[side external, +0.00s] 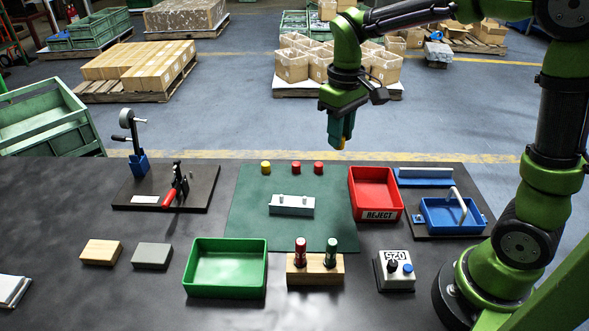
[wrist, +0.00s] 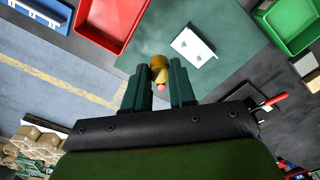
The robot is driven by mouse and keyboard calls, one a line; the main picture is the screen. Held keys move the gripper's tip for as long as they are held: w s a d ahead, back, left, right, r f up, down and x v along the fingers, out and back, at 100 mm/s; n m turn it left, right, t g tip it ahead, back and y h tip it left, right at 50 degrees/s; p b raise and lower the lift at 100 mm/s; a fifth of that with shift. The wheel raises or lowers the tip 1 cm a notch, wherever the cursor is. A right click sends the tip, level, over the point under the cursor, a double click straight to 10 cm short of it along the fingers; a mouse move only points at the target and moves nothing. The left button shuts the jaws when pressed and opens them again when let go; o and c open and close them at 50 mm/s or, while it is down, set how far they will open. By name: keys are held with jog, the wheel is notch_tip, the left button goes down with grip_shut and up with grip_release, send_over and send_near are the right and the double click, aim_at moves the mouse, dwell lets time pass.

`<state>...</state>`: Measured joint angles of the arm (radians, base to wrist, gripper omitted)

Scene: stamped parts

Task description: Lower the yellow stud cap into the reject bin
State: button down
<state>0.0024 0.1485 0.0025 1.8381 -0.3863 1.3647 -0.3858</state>
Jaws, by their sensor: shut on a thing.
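My gripper (side external: 341,141) hangs in the air, up and left of the reject bin in the side view. It is shut on a yellow stud cap (side external: 341,144), which peeks out below the fingers. In the wrist view the cap (wrist: 158,63) sits between the fingertips (wrist: 159,80). The red reject bin (side external: 376,214), marked REJECT, stands on the table to the right of the green mat. Its visible inside looks empty. In the wrist view the bin (wrist: 105,22) is at the upper left, apart from the gripper.
On the green mat (side external: 245,220) stand another yellow cap (side external: 265,167), two red caps (side external: 296,167) and a grey block with studs (side external: 292,206). A blue tray fixture (side external: 450,214) is right of the bin. A green tray (side external: 227,268) and wooden stand (side external: 315,270) are nearer.

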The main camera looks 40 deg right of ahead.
jog(key=shift+s+d+r, duration=0.2)
jog(key=shift+s+d, duration=0.05)
jog(key=shift+d, duration=0.1)
jog(key=s+d, duration=0.2)
jog(key=d, duration=0.2)
send_over(372, 199)
notch_tip(372, 199, down, 8)
dwell(0.5)
jog(key=shift+f, duration=2.2)
jog(key=shift+f, duration=2.5)
jog(key=c, duration=0.8)
grip_release()
jog(key=shift+c, duration=0.2)
